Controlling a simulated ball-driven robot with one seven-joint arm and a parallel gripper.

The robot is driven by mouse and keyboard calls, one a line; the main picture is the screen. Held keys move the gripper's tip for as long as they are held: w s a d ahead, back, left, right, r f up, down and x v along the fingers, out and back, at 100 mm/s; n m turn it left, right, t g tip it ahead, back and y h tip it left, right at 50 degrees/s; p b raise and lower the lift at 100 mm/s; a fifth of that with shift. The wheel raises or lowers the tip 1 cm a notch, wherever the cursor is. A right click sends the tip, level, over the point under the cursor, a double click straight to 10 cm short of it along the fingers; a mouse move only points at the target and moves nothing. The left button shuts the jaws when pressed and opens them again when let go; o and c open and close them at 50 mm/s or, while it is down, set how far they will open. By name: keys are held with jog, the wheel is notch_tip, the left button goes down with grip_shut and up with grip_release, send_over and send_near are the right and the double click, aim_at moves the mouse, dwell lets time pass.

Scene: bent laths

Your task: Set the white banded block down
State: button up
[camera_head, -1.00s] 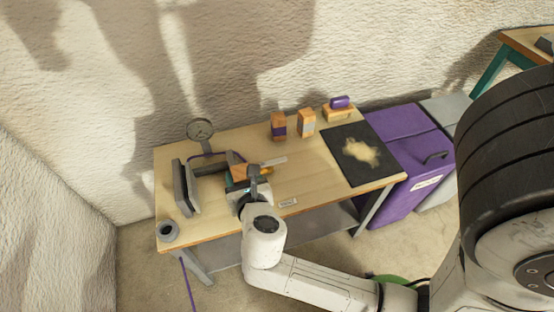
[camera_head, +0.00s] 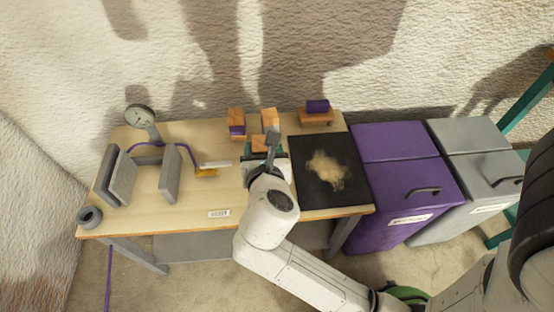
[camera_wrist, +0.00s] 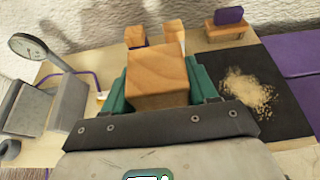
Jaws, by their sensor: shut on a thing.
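My gripper (camera_head: 266,147) is over the workbench, just left of the black mat. In the wrist view its green fingers (camera_wrist: 160,82) are shut on a wooden block (camera_wrist: 158,72), one on each side. The held block also shows as a small orange piece in the head view (camera_head: 260,143). Only plain wood shows on it; any white band is hidden, as is the gap beneath it. Behind it stand a block with a purple band (camera_head: 236,119) and another upright wooden block (camera_head: 269,116), whose band is unclear here.
A black mat (camera_head: 307,192) with sawdust lies to the right. A purple block (camera_head: 317,106) rests on a wooden one at the back. Grey upright plates (camera_head: 170,176), a dial gauge (camera_head: 140,116) and a purple cord stand left. A white strip and orange piece (camera_head: 207,173) lie between.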

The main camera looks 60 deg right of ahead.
jog(key=shift+d, duration=0.3)
jog(key=shift+w+d+f+b, duration=0.9)
jog(key=shift+w+d+f, duration=0.7)
jog(key=shift+f, duration=0.55)
jog(key=shift+w+d+f+b, duration=0.95)
jog(key=shift+w+d+f, duration=0.4)
jog(key=shift+w+f, duration=0.7)
jog(key=shift+w+d+f+b, duration=0.9)
jog(key=shift+w+d+f, duration=0.6)
jog(key=shift+f, duration=0.8)
jog(key=shift+f, duration=0.1)
jog(key=o, duration=1.2)
jog(key=shift+c, duration=0.2)
